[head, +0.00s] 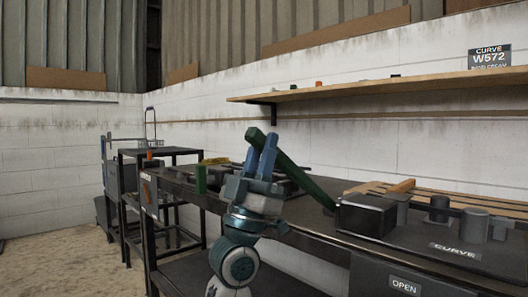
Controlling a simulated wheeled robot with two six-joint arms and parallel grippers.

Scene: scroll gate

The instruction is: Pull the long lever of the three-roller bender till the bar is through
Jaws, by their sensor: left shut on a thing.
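The long lever (300,176) is a dark green bar. It slants from its raised upper end at the left down to the right, ending near a black box (366,215) on the bench. My left gripper (261,155), with blue fingers, is shut on the lever near its upper end. Right of the box, several grey upright rollers (474,225) stand on a dark surface behind a "CURVE" label (455,250). A dark strip shows between some rollers; I cannot tell how far the bar is through. My right gripper is not in view.
The dark bench (315,217) runs along the wall, with a green block (201,179) near its left end. Wooden slats (450,197) lie behind the rollers. A wall shelf (385,86) hangs above. A black rack (160,152) stands at the left; floor beside it is clear.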

